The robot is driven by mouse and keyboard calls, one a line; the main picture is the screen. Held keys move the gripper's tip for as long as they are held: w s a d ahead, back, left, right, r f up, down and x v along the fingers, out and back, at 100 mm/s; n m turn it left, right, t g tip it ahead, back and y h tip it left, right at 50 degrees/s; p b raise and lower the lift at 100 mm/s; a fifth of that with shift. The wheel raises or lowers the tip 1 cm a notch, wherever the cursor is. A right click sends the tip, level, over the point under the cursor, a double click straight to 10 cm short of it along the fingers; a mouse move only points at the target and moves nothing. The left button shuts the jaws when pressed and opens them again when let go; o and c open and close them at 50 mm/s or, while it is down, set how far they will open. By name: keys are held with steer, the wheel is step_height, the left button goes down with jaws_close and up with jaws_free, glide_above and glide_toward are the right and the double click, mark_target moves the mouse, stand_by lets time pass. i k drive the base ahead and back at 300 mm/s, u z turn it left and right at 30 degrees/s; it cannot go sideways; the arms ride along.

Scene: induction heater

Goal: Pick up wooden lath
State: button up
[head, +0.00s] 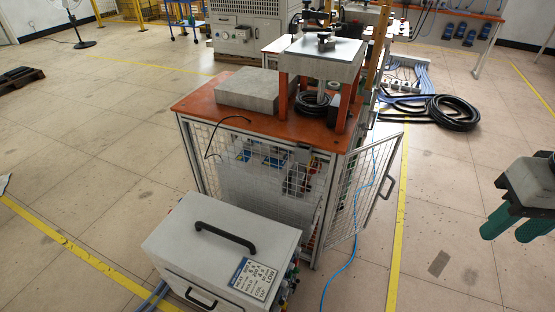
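A wooden lath (378,48), narrow and yellow-brown, stands nearly upright and slightly tilted at the right rear of the orange-topped bench, just right of the raised metal block. Its lower end is hidden behind the bench parts. My gripper (506,237) is at the right edge of the head view, with two green fingers pointing down and a gap between them. It is open and empty, well to the right of the lath and apart from it.
The orange-topped bench (195,103) carries a grey slab (250,91) and a raised block (322,60) on orange legs. Its mesh door (365,190) stands open to the right. A grey case (200,250) stands in front. Black hose coils (452,113) lie behind right. Floor between the bench and gripper is clear.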

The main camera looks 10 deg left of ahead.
mark_target(384, 12)
steer(key=z, duration=0.55)
steer(key=k, duration=0.65)
steer(key=z, duration=0.75)
steer(key=i, duration=3)
steer(key=u, duration=1.7)
steer(key=i, duration=0.95)
steer(key=u, duration=1)
